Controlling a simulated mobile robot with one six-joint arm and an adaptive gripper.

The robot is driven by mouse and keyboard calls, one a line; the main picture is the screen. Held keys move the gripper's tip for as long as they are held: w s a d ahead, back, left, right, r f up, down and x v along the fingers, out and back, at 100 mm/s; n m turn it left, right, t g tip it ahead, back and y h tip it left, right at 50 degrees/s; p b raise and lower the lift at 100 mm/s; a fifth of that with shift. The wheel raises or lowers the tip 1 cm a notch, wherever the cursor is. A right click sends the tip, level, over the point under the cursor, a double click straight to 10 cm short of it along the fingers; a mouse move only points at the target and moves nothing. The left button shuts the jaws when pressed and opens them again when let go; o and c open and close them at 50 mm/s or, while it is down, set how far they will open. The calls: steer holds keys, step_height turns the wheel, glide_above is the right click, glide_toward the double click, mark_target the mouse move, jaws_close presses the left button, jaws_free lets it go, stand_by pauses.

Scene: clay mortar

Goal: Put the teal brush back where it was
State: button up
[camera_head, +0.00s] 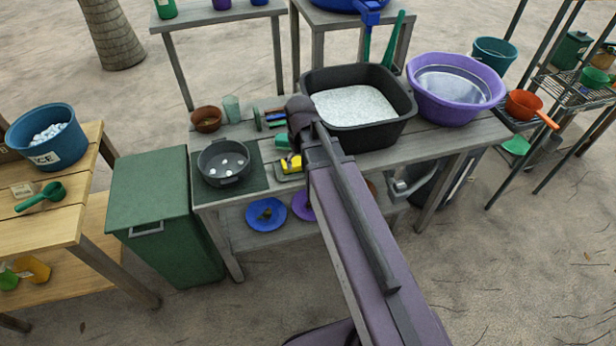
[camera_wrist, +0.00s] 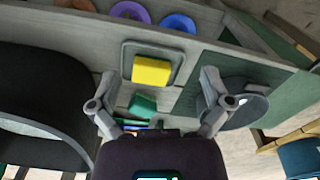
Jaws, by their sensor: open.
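My gripper (camera_wrist: 158,92) is open and empty, over the grey worktable. In the head view its fingers are hidden behind my arm. A small teal-green thing (camera_wrist: 143,104) lies between the fingers in the wrist view, and shows left of my wrist in the head view (camera_head: 283,141). I cannot tell whether it is the teal brush. A row of thin coloured pieces (camera_head: 271,118), partly hidden by my wrist, lies behind it. A yellow sponge (camera_wrist: 151,71) sits on a small grey tray (camera_wrist: 126,47), clear of the fingers. I see no contact between gripper and objects.
A black tub (camera_head: 373,139) of pale granules stands right of my wrist, and a purple basin (camera_head: 490,100) beyond. A dark pan (camera_head: 223,180) sits on a green mat (camera_head: 254,158) to the left. A brown bowl (camera_head: 206,117) and pale cup (camera_head: 232,108) stand behind.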

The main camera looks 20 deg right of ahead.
steer(key=s+m, duration=0.3)
steer(key=s, duration=0.3)
steer(key=shift+s, duration=0.4)
